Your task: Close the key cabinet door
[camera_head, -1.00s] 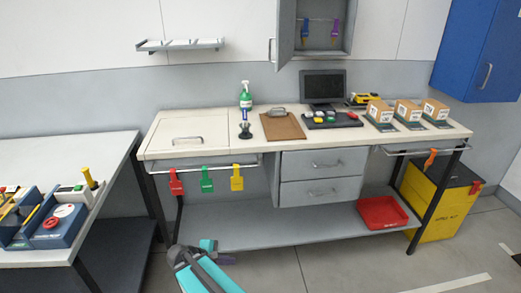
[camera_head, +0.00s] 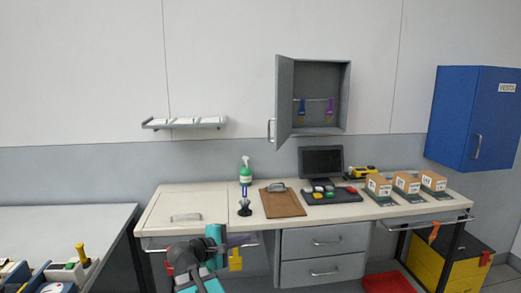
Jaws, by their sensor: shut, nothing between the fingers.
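The key cabinet (camera_head: 340,95) is a grey box on the wall above the bench. Its door (camera_head: 285,103) is hinged at the left and stands wide open, swung out toward me. The door's handle (camera_head: 270,131) shows at its left edge. A blue key tag (camera_head: 301,108) and a purple one (camera_head: 331,107) hang inside on a rail. My gripper (camera_head: 243,240) is shut and empty, low in front of the bench's left part, well below the cabinet and apart from its door. My arm partly hides it.
A wall shelf (camera_head: 185,123) is left of the cabinet and a blue wall cabinet (camera_head: 473,118) is at the right. The bench (camera_head: 340,212) below carries a spray bottle (camera_head: 245,172), a clipboard (camera_head: 283,202), a monitor (camera_head: 321,162) and boxes (camera_head: 406,183). The wall around the door is clear.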

